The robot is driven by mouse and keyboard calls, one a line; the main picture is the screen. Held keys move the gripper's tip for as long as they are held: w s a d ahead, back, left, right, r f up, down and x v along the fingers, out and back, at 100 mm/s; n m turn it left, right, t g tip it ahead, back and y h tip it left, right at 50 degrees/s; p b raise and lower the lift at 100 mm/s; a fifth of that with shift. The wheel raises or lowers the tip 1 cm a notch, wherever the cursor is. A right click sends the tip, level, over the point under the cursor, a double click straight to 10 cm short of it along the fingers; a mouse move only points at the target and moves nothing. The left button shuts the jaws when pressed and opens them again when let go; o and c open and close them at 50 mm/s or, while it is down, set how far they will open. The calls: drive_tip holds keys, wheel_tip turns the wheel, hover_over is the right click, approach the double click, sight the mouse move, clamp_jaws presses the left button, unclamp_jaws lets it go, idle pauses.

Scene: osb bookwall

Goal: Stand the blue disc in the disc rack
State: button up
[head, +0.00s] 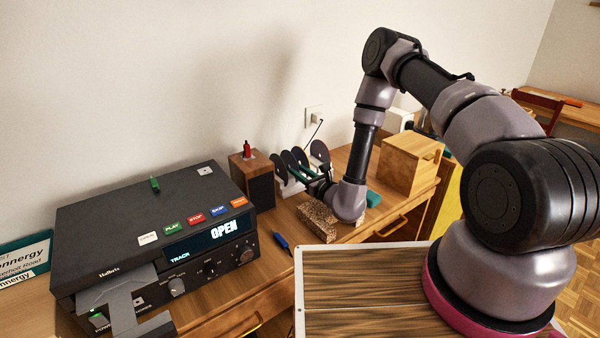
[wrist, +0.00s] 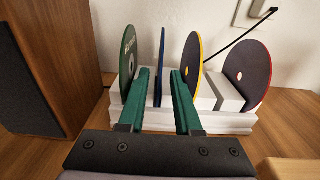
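The white disc rack (wrist: 238,122) stands by the wall, and it also shows in the head view (head: 291,188). The blue disc (wrist: 161,52) stands upright and edge-on in the rack, between a green disc (wrist: 128,62) and a yellow-edged dark disc (wrist: 192,56). My gripper (wrist: 160,76) is open, its two green fingers pointing at the rack. The blue disc shows in the gap between the fingers, with room on both sides and no visible contact. In the head view my gripper (head: 314,184) is partly hidden at the rack.
A red-edged dark disc (wrist: 247,76) leans at the rack's right end, near a black rod (wrist: 240,37). A wooden speaker box (wrist: 50,60) stands close on the left. A black player (head: 150,235), a cork block (head: 317,220) and a wooden box (head: 408,163) share the desk.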

drive_tip(key=shift+s, duration=0.1)
drive_tip(key=v, duration=1)
drive_tip(key=shift+s+d, duration=0.2)
drive_tip(key=shift+s, duration=0.05)
